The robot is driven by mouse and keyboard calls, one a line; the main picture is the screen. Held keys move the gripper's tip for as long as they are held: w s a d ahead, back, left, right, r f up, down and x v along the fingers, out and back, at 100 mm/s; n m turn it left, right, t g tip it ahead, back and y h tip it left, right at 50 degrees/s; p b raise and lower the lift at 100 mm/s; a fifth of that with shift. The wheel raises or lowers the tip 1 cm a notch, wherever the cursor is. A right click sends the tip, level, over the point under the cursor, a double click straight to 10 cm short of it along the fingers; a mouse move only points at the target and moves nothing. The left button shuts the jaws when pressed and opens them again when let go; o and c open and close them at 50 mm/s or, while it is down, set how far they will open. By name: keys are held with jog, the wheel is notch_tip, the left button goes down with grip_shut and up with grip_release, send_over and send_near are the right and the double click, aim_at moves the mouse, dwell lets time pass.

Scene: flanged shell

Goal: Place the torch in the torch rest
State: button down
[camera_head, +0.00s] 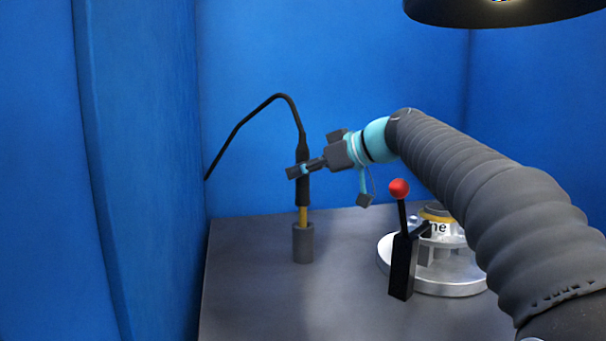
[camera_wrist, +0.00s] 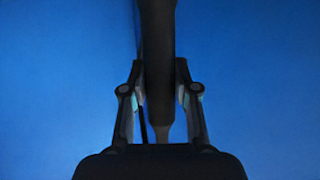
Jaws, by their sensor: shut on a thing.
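The torch (camera_head: 303,158) is black with a curved cable rising from its top and a yellow lower tip. It stands upright. Its tip is at the mouth of the grey cylindrical torch rest (camera_head: 303,245) on the table; how deep it sits inside cannot be told. My gripper (camera_head: 299,171) is shut on the torch's black handle from the right. In the wrist view, the dark torch handle (camera_wrist: 158,60) runs vertically between the two fingers of my gripper (camera_wrist: 160,85), which press on both sides. The torch rest is not seen in the wrist view.
A black lever with a red knob (camera_head: 399,189) stands right of the torch rest. Behind it is a round silver flanged base (camera_head: 455,286) with a labelled clear part. Blue curtains (camera_head: 330,60) enclose the dark table (camera_head: 255,310). The table's front left is clear.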

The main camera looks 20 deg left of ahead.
jog(key=shift+f+b, duration=0.75)
jog(key=c, duration=0.9)
grip_release()
jog(key=shift+r, duration=0.2)
jog(key=shift+r+p, duration=0.3)
jog(key=shift+p, duration=0.25)
jog(key=v, duration=1.2)
jog(key=shift+r, duration=0.15)
jog(key=shift+s, duration=0.15)
